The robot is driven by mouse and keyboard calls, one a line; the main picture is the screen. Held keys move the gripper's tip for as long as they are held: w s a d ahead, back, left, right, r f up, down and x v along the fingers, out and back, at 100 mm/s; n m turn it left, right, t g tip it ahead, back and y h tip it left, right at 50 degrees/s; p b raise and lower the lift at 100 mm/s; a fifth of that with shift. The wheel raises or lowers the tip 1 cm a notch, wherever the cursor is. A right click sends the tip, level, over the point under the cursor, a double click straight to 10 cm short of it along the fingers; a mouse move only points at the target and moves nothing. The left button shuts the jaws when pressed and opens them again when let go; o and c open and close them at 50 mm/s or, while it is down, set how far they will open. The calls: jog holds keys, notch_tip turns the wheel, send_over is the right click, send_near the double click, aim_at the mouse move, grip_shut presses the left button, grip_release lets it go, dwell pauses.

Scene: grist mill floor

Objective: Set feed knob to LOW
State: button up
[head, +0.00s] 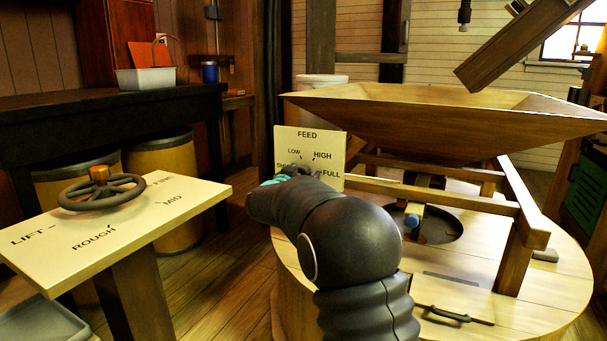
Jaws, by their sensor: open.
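The FEED panel (308,137) is a cream upright board beside the hopper. It carries the labels LOW, HIGH and FULL, and a partly covered label at its left that starts with "SH". My arm reaches up to the panel's lower part. My gripper (300,171) is at the panel's lower middle, mostly hidden behind my own wrist, and it is open. The feed knob is hidden behind my gripper and wrist, so its setting cannot be read. Whether the jaws are around the knob or touching it cannot be told.
A wooden hopper (440,125) stands on a frame over the round millstone casing (545,290). At the left is a slanted LIFT board (150,230) with a dark handwheel (103,192). A dark bench (100,100) and barrels (165,160) stand behind it. Plank floor shows between.

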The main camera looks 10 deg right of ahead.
jog(key=c, duration=1.2)
jog(key=shift+o, duration=0.3)
jog(key=shift+m, duration=0.3)
jog(key=m+b, duration=0.3)
jog(key=m, duration=0.3)
jog(key=shift+f, duration=0.2)
jog(key=m+b, duration=0.2)
jog(key=m, duration=0.3)
jog(key=shift+d+r+h+b, duration=0.1)
jog(key=shift+h+b, duration=0.2)
jog(key=shift+m, duration=0.3)
